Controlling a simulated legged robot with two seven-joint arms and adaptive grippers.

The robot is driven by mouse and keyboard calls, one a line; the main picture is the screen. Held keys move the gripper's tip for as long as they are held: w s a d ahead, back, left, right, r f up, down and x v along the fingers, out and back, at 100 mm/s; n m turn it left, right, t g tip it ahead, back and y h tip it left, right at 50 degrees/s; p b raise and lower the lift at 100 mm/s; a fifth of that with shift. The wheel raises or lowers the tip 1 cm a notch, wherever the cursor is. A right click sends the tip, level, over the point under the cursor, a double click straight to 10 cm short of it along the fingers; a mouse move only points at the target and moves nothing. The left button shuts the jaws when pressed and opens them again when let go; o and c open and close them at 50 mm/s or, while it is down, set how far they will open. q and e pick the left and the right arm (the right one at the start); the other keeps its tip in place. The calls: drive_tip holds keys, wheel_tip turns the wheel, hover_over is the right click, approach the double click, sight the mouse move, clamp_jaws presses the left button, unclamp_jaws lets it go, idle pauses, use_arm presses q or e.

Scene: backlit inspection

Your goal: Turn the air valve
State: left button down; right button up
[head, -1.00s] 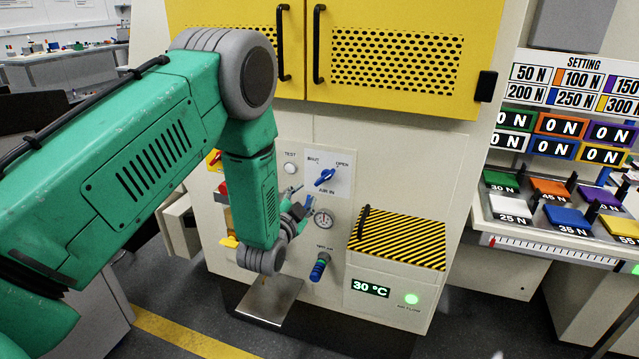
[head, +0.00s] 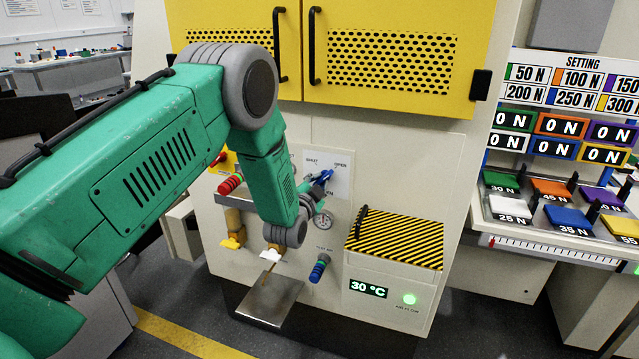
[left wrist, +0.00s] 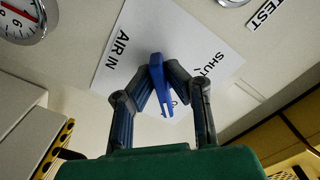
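The air valve has a blue handle (left wrist: 158,80) on a white plate (head: 341,168) lettered SHUT, OPEN and AIR IN. In the head view, my left gripper (head: 318,182) is at the plate and covers much of the handle. In the left wrist view, its two dark fingers (left wrist: 161,72) come in from both sides and meet the handle, closed on it. The handle's free end lies by the partly hidden OPEN lettering, with SHUT to its right. My right gripper is not in view.
A pressure gauge (head: 323,221) and a blue knob (head: 319,268) sit below the plate. A red handle (head: 230,184) and a yellow valve (head: 233,240) are left of my arm. A striped yellow-black cover (head: 398,240) juts out at lower right. A metal shelf (head: 270,298) sticks out below.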

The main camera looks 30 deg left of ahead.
use_arm(q)
drive_tip(key=shift+w+d+r, duration=0.15)
drive_tip(key=shift+d+r, duration=0.25)
drive_tip(key=shift+d, duration=0.4)
drive_tip(key=shift+a, duration=0.45)
drive_tip(key=shift+f, duration=0.1)
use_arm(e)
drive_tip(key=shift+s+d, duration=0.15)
